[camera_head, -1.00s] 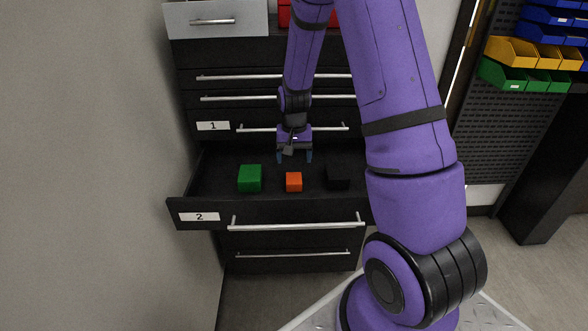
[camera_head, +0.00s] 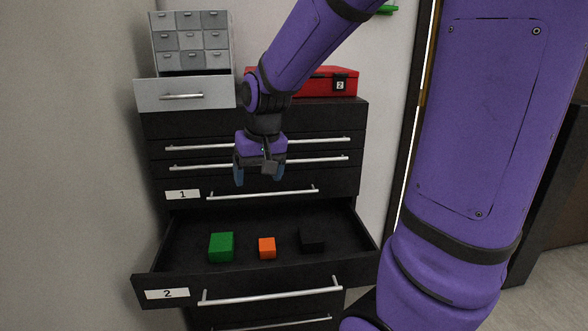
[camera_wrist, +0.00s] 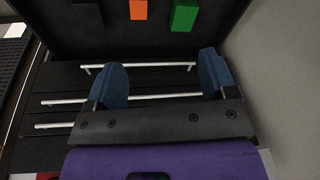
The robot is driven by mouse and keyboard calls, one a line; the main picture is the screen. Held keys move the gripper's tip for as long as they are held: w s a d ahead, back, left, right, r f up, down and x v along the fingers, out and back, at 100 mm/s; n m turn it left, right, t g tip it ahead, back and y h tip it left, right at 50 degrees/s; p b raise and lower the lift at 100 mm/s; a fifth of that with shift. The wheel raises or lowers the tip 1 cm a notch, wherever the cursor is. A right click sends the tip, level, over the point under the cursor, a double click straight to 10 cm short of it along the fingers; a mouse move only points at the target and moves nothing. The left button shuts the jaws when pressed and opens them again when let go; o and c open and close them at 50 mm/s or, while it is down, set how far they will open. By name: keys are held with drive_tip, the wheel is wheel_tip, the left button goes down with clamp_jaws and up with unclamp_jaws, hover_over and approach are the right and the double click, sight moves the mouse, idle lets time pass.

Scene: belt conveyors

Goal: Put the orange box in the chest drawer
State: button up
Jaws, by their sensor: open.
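The orange box (camera_head: 267,248) lies in the open drawer labelled 2 (camera_head: 250,292) of the black chest, between a green box (camera_head: 221,247) and a black box (camera_head: 312,238). My gripper (camera_head: 260,178) is open and empty, above and behind the drawer, in front of the closed drawer fronts. In the wrist view my gripper's blue fingers (camera_wrist: 165,78) are apart with nothing between them. The orange box (camera_wrist: 138,9) shows at the top edge there, beyond the fingertips and apart from them.
A grey cabinet of small drawers (camera_head: 190,42) and a red case (camera_head: 325,82) stand on top of the chest. Drawer 1 (camera_head: 240,188) is closed, with a protruding handle. A grey wall (camera_head: 70,160) is close on the left.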

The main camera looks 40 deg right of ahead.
drive_tip(key=s+a+r+n+t, duration=0.1)
drive_tip(key=s+r, duration=0.3)
drive_tip(key=s, duration=0.4)
drive_tip(key=s+a+r+n+t, duration=0.1)
drive_tip(key=s+a+r, duration=0.3)
drive_tip(key=s, duration=0.5)
drive_tip(key=shift+r+n+t, duration=0.15)
drive_tip(key=shift+n+t, duration=0.15)
drive_tip(key=shift+n, duration=0.5)
